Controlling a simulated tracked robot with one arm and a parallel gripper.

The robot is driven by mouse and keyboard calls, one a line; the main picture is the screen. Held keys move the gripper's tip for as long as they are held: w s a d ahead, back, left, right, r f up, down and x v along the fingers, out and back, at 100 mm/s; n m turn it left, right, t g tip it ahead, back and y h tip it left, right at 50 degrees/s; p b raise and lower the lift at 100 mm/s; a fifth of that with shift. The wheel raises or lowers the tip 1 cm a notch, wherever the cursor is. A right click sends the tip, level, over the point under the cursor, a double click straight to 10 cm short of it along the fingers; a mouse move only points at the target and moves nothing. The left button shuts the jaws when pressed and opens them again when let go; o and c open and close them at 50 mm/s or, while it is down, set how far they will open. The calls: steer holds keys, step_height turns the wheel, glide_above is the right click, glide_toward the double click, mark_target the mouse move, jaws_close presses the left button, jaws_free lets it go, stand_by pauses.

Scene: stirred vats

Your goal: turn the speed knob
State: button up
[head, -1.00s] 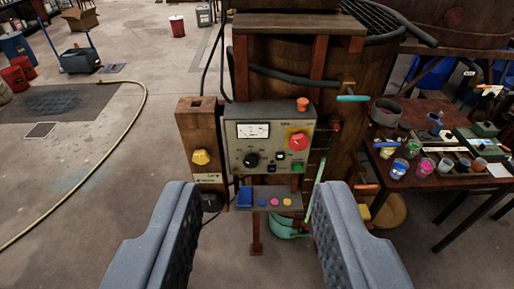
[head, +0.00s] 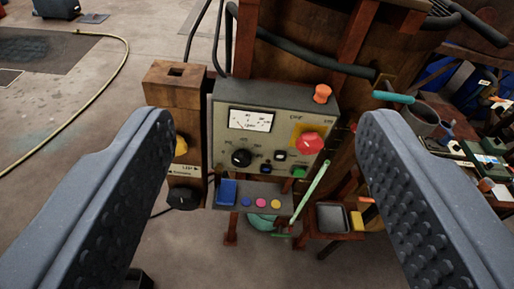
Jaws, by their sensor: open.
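The speed knob looks to be the black round knob (head: 241,158) on the lower left of the control panel (head: 223,125), under the dial gauge (head: 250,120). Marks surround it, too small to read. My gripper (head: 267,135) is open and empty. Its jaws stand wide apart on either side of the panel in the picture, nearer to the camera, and touch nothing I can see.
A wooden post (head: 175,87) with a partly hidden yellow knob stands left of the panel. A small shelf (head: 230,207) with a blue box and coloured buttons is below it. A green rod (head: 311,190) leans at the right. A teal-handled valve (head: 393,97) and cluttered table are farther right.

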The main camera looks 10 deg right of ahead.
steer(key=w+f+n, duration=0.2)
steer(key=w+f, duration=0.7)
steer(key=f, duration=0.4)
steer(key=n+t+p, duration=0.2)
steer(key=n, duration=0.3)
glide_toward(241, 163)
steer(key=w+p, duration=0.1)
steer(key=w, duration=0.5)
steer(key=shift+w+d+p, duration=0.1)
steer(key=shift+w+p, duration=0.05)
steer(key=shift+p, duration=0.15)
steer(key=shift+w+f, duration=0.15)
steer(key=shift+w, duration=0.9)
steer(key=shift+c, duration=0.2)
